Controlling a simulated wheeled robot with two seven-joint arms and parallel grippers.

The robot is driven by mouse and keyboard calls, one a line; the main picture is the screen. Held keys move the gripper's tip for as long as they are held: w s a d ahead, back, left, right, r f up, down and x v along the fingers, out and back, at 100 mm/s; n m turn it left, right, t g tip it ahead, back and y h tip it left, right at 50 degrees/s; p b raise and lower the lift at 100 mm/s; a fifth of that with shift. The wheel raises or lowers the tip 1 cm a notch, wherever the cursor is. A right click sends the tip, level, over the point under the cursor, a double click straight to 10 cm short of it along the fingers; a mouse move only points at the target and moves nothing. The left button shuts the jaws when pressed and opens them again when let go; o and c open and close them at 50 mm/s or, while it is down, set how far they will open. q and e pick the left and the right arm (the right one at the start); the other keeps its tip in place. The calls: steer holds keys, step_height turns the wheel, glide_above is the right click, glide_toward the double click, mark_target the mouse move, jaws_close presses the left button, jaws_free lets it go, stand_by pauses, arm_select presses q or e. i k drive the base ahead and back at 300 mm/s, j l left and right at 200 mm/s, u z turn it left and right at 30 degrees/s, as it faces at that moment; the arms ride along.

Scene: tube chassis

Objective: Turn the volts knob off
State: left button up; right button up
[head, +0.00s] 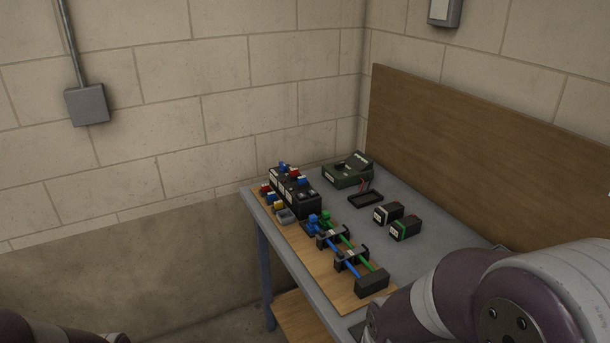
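A dark green box (348,171) with a pale label stands at the far end of the grey bench (390,245). A black box (295,191) with white labels and red and blue parts on top stands on the board to its left. Both are small in the head view, and I cannot make out which part is the volts knob or how it is set. My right arm comes in at the lower right, in front of the near end of the bench. Only a little of my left arm shows at the bottom left. Neither gripper is in view.
A wooden board (340,293) along the bench's left edge carries blue and green rods in black holders (351,260). Two small black blocks (405,229) and a black tray (366,199) lie on the bench. A brown panel (480,150) rises behind. The bench's right middle is clear.

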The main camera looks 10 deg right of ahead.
mark_target(339, 166)
steer(key=i+j+z, duration=0.35)
steer(key=z, duration=0.15)
steer(key=i+j+z, duration=0.55)
steer(key=j+z, duration=0.15)
steer(key=z, duration=0.15)
steer(key=i+j+z, duration=0.1)
steer(key=j+z, duration=0.4)
steer(key=z, duration=0.25)
